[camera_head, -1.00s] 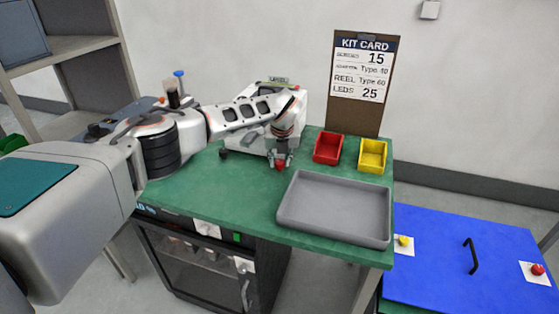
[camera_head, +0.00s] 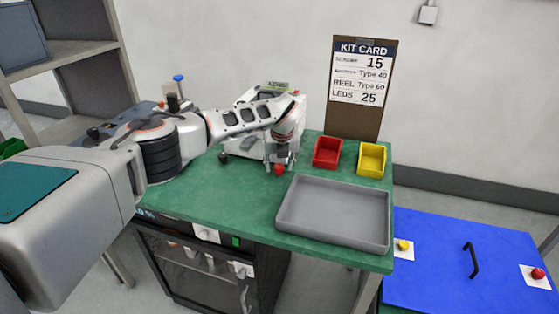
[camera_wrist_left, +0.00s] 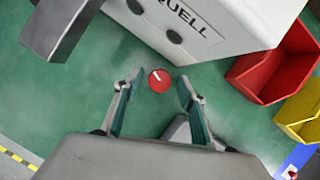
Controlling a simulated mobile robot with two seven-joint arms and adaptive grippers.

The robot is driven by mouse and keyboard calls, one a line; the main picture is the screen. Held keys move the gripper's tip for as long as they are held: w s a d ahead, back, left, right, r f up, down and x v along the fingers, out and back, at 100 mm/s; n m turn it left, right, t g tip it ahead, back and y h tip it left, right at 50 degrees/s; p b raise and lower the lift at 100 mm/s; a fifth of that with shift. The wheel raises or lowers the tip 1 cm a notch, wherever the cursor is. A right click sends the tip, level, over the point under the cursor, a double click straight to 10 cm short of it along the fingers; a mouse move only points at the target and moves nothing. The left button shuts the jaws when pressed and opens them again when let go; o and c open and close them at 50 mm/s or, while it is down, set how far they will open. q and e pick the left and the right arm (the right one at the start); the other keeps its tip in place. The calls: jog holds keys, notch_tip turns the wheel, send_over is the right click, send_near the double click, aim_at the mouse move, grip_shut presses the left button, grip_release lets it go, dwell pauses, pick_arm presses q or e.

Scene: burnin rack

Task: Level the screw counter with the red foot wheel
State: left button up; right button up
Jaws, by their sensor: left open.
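The screw counter is a white box (camera_head: 241,144) at the back of the green bench, partly hidden behind my left arm. Its lettered face (camera_wrist_left: 205,22) fills the top of the left wrist view. The red foot wheel (camera_head: 279,169) sits low at the counter's front right. In the wrist view the wheel (camera_wrist_left: 159,81) is a red disc with a white mark. My left gripper (camera_head: 279,163) points down over the wheel. Its open fingers (camera_wrist_left: 155,88) stand on either side of the wheel, with visible gaps. My right gripper is not in view.
A red bin (camera_head: 327,152) and a yellow bin (camera_head: 371,159) stand right of the counter. A grey tray (camera_head: 333,239) lies at the bench's front right. A kit card (camera_head: 361,88) stands behind. The green bench top (camera_head: 228,197) is clear in front of the gripper.

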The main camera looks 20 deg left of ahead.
pick_arm(q)
jog(key=v, duration=1.2)
jog(key=shift+s+f, duration=0.1)
